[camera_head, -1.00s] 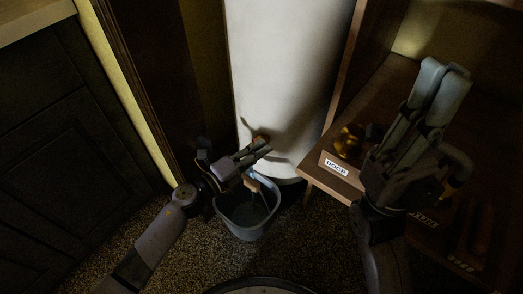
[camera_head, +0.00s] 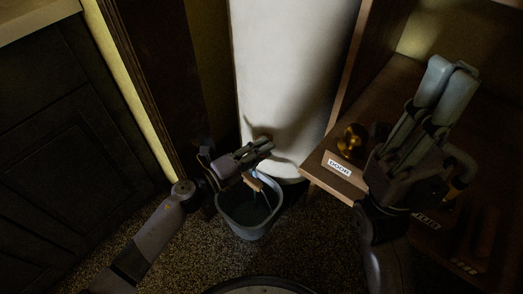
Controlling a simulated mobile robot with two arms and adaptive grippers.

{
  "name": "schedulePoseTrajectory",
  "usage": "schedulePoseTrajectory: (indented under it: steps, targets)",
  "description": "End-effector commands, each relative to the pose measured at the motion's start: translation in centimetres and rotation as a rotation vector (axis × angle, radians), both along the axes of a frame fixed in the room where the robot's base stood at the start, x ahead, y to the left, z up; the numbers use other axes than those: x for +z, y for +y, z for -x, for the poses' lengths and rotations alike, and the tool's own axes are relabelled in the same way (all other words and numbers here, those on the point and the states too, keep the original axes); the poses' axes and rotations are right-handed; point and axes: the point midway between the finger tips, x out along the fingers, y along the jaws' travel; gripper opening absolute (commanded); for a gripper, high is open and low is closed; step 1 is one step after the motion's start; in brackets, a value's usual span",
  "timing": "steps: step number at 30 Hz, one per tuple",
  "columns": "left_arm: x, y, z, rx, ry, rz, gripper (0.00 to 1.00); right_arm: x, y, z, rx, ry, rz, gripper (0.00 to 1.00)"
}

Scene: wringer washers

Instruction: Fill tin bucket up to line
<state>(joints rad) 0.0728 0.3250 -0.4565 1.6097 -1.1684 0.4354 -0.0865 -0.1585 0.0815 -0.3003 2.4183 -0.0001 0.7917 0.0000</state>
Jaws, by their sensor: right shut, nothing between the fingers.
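The tin bucket (camera_head: 250,223) stands on the speckled floor below the white cylinder (camera_head: 292,75). Its inside is dark, and I cannot make out a line or the water level. A bail handle with a wooden grip (camera_head: 253,182) rises over it. My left gripper (camera_head: 268,146) is above the bucket's back rim, by a small brass-coloured part low on the white cylinder. Whether its fingers are apart or hold that part is unclear. My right gripper (camera_head: 451,66) is raised at the right, pointing up, shut and empty, apart from the bucket.
A wooden shelf (camera_head: 316,171) with a "DOOR" label (camera_head: 339,168) and a brass knob (camera_head: 351,140) stands right of the bucket. A dark cabinet (camera_head: 70,150) fills the left. A dark wooden post (camera_head: 150,75) stands behind my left arm. Bare floor lies left of the bucket.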

Motion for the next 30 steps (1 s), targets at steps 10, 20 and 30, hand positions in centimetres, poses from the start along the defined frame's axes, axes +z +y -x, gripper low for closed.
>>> schedulePoseTrajectory:
  steps: [10,20,30]
  targets:
    - [0.0,0.4,0.3,0.001,-0.001,0.000,0.30,-0.1,0.0,0.0,0.000,0.005,0.004,0.00]
    - [-0.1,5.2,4.3,0.001,0.003,-0.002,0.30,-0.1,0.0,0.0,0.000,0.003,0.001,0.00]
    - [0.0,9.0,7.4,0.000,0.001,-0.001,0.30,-0.1,0.0,0.0,0.000,0.003,0.001,0.00]
